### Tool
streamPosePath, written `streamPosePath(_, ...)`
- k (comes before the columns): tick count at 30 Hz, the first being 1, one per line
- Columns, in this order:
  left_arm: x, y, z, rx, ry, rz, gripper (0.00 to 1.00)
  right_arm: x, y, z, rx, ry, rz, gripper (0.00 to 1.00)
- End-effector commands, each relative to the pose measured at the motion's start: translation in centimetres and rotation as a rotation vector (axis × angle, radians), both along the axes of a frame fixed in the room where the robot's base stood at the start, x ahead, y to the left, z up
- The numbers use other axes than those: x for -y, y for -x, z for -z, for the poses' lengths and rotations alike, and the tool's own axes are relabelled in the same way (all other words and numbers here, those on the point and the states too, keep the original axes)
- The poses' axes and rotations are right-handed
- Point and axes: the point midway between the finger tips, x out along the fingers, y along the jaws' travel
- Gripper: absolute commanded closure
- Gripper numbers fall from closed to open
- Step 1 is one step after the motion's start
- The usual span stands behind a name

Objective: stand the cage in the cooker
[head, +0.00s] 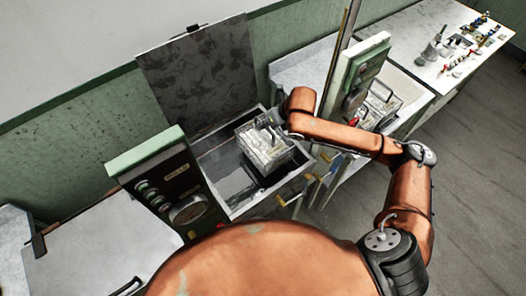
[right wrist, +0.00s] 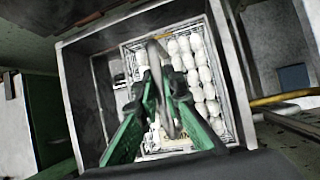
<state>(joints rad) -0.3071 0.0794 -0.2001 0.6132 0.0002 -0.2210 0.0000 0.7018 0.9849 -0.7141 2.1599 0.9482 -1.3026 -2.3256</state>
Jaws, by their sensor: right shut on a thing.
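The cage (head: 266,150) is an open wire box filled with white cocoons. It is within the outline of the cooker (head: 211,161), a grey metal basin with its dark lid (head: 198,72) raised. The cage looks upright, toward the basin's right side; I cannot tell whether it touches the bottom. In the right wrist view, the green fingers of my right gripper (right wrist: 161,80) are shut on the grey handle of the cage (right wrist: 203,75), with the cooker rim (right wrist: 72,112) around it. The arm partly hides this gripper in the head view. My left gripper is out of view.
A control box (head: 165,185) with a dial and knobs stands left of the cooker. Another post and green box (head: 358,75) stand to the right, beside a second basin holding another cage (head: 380,103). A white table (head: 440,40) with small items is at far right.

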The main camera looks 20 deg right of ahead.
Motion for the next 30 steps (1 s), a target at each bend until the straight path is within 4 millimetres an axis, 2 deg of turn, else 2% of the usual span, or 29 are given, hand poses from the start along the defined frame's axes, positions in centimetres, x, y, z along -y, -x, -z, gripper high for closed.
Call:
streamPosePath(1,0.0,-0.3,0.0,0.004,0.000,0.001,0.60,-0.1,0.1,1.4,-0.003,-0.001,0.000,1.00)
streamPosePath(7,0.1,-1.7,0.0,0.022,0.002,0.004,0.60,-0.1,0.1,6.4,-0.002,-0.003,0.001,1.00)
streamPosePath(13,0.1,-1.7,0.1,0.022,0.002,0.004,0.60,-0.1,0.0,10.9,0.000,-0.002,0.001,1.00)
streamPosePath(17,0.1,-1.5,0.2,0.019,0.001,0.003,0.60,0.0,0.0,12.6,0.003,-0.001,0.000,1.00)
streamPosePath(23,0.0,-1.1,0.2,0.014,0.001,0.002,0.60,0.0,-0.1,13.7,0.004,-0.001,0.001,1.00)
streamPosePath(30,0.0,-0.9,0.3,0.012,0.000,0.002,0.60,-0.1,0.0,16.9,0.002,-0.002,0.000,1.00)
